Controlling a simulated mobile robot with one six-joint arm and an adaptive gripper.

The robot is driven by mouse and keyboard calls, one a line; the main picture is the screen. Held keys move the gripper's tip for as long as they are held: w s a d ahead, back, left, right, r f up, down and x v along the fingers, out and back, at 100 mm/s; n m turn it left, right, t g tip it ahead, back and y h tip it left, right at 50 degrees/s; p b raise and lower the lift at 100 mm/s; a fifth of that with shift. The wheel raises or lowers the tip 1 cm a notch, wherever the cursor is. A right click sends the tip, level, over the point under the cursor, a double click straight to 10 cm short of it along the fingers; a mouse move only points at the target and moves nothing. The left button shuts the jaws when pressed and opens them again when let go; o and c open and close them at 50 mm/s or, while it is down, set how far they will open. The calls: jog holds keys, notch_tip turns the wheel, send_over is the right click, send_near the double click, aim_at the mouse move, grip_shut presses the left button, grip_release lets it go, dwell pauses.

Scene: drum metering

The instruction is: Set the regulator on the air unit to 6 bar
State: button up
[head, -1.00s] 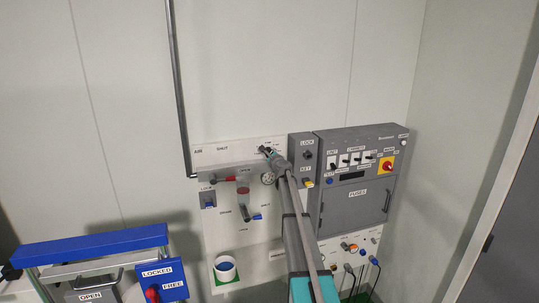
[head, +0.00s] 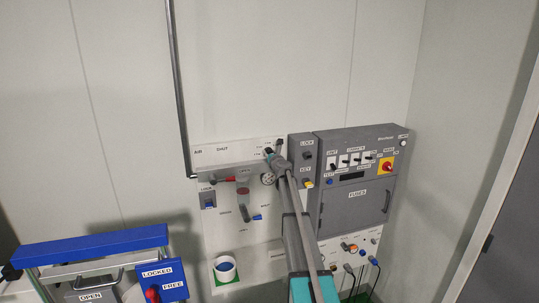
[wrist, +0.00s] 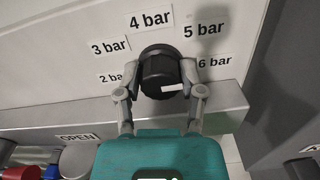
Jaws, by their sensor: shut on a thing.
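The regulator knob (wrist: 160,72) is black and round, with a white mark on its lower right part, in the middle of the wrist view. The mark lies on the side of the 6 bar label (wrist: 214,61); I cannot tell whether it lines up with it. Labels from 2 bar to 5 bar (wrist: 203,31) arc around the knob from left to right. My gripper (wrist: 161,76) is shut on the knob, one finger on each side. In the head view my gripper (head: 271,155) is at the top of the air unit panel (head: 225,154) and hides the knob.
A gauge (head: 267,179) sits just below my gripper. A red-handled lever (head: 226,180) is to its left. The grey fuse cabinet (head: 355,200) and a lock/key box (head: 303,158) stand close on the right. The wall above is clear.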

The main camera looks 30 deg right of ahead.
jog(key=shift+w+d+m, duration=0.15)
jog(key=shift+w+m, duration=0.05)
jog(key=shift+m, duration=1)
jog(key=o, duration=1)
jog(key=shift+o, duration=0.7)
jog(key=shift+f, duration=0.1)
jog(key=shift+s, duration=0.15)
jog(key=s+a, duration=0.2)
jog(key=s, duration=0.9)
jog(key=shift+s, duration=0.4)
